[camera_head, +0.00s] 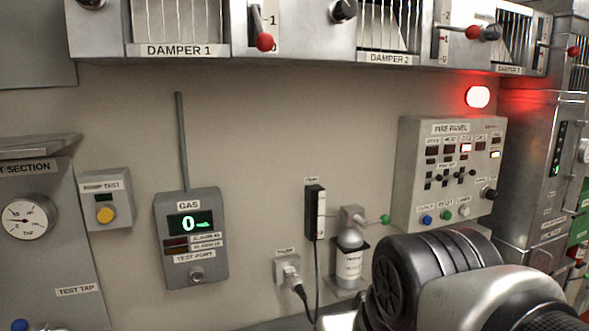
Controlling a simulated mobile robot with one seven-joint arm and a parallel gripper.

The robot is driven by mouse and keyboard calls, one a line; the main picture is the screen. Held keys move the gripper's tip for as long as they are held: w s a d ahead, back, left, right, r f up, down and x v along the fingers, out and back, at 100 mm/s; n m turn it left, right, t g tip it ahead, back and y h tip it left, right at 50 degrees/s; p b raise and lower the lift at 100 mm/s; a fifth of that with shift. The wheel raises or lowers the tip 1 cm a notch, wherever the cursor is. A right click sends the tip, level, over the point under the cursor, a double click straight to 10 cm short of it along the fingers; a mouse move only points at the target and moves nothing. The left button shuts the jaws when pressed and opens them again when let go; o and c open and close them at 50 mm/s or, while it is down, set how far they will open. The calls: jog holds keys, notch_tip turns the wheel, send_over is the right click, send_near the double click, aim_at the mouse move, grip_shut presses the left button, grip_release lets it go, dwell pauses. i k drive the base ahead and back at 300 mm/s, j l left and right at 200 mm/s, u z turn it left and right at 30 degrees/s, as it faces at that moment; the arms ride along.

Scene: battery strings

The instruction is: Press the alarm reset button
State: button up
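The fire panel (411,165) is a grey box on the wall at the right, labelled FIRE PANEL. Along its lower edge are a blue button (427,220), a green button (446,215) and a pale button (464,211). Small labels sit above them; the one over the green button seems to read RESET, but it is blurred. Several indicator windows on the panel are dark red, and one or two are lit. A red alarm light (478,97) glows above the panel. My arm shows at the lower right, in front of and below the panel; my gripper is not visible.
A gas detector (190,255) reading 0 and a bump test box (106,205) with a yellow button hang to the left. A small cylinder (350,262) and a plugged cable (299,290) are beside the panel. Damper levers (265,42) project above.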

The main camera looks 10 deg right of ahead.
aim_at(447, 215)
jog(key=z, duration=1.15)
